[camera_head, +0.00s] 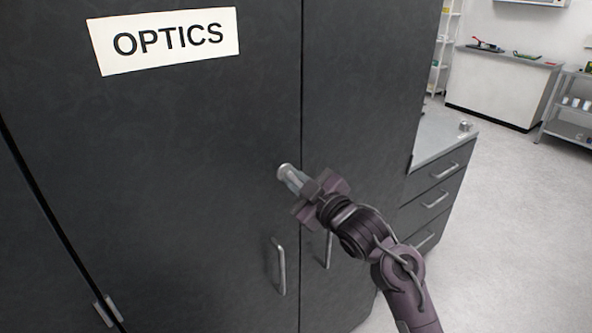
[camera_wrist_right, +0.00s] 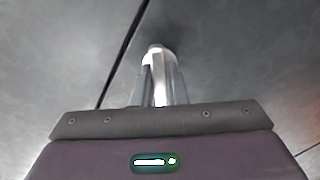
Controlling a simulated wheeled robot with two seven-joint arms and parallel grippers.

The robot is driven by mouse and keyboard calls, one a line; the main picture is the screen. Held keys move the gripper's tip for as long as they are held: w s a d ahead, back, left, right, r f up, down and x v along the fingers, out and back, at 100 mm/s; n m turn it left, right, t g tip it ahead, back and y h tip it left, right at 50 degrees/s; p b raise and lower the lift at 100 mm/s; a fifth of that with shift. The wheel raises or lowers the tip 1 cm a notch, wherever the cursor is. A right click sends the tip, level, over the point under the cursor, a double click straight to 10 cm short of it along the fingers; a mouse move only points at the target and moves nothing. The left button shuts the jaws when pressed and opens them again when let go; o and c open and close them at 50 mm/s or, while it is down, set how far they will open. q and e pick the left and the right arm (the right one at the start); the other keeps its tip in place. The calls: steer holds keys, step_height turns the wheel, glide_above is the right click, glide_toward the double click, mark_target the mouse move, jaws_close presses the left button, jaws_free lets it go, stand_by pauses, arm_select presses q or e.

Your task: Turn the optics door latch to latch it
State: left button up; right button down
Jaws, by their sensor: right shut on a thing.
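The optics door (camera_head: 170,150) is dark grey, stands closed, and bears a white OPTICS label (camera_head: 168,40). The latch (camera_head: 285,171) is a small light metal piece on this door, just left of the seam between the two doors. My right gripper (camera_head: 296,182) comes from the lower right and is shut on the latch. In the right wrist view the latch (camera_wrist_right: 158,52) shows as a pale round base at the ends of the fingers, which hide much of it. The latch's exact angle is hard to tell. My left gripper is out of view.
Vertical door handles (camera_head: 281,266) hang below the latch, the right one partly behind my right arm. A grey drawer unit (camera_head: 437,190) stands to the right. A white bench (camera_head: 497,88) and a shelf (camera_head: 572,108) stand farther back, with open floor (camera_head: 505,220) before them.

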steer(key=m+p, duration=0.3)
steer(key=m, duration=0.1)
steer(key=shift+r, duration=0.1)
steer(key=shift+m+p, duration=0.95)
steer(key=shift+m, duration=0.35)
steer(key=c, duration=1.5)
jaws_free()
steer(key=shift+o, duration=0.2)
